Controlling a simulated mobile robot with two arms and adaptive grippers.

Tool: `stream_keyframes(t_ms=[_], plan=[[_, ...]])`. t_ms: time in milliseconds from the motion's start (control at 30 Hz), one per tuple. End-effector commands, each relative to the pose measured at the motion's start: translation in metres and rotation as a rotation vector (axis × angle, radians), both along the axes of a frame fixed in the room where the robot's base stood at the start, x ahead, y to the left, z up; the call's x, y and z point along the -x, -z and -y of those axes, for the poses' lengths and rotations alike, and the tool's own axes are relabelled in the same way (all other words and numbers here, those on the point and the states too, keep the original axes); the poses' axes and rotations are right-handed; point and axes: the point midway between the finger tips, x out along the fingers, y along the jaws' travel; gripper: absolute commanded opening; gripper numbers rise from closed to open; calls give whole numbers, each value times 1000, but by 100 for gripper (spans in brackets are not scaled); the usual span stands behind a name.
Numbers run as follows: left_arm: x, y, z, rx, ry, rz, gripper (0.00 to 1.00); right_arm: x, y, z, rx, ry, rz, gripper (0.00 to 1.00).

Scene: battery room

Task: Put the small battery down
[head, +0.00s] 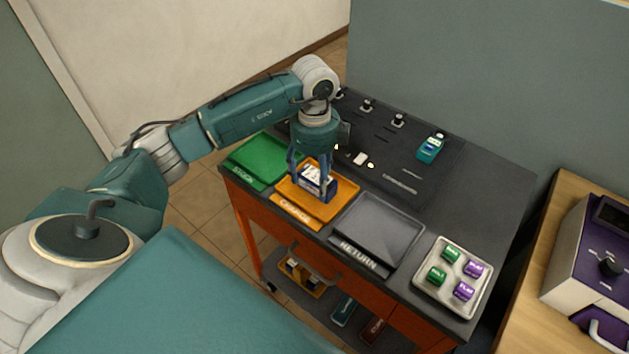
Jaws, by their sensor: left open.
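A small dark blue battery (317,181) with a white label sits at the orange tray (291,200) on the dark tabletop. My left gripper (309,183) points down over this tray, with its fingers on either side of the battery. The jaws are open. I cannot tell whether a finger touches the battery. The gripper hides part of the battery and of the tray's back side. My right gripper is not in view.
A green tray (253,166) lies left of the orange one, and a grey RETURN tray (377,228) lies right. A light tray (426,280) holds several green and purple pieces. A teal device (430,148) stands on the back panel. The right rear tabletop is clear.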

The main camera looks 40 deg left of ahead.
Motion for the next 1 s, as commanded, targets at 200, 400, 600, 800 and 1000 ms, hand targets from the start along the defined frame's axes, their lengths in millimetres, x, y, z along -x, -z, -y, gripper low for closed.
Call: stream_keyframes(t_ms=[200, 400, 600, 800, 1000], plan=[[-2, -45, 0, 1, 0, 8, 66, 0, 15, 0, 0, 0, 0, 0], [-1, -84, 0, 0, 1, 4, 66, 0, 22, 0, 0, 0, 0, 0], [0, -105, 0, -1, 0, 1, 66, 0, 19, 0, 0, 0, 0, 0], [0, -107, 0, 0, 0, 0, 66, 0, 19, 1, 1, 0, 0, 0], [0, -107, 0, 0, 0, 0, 66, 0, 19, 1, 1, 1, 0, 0]])
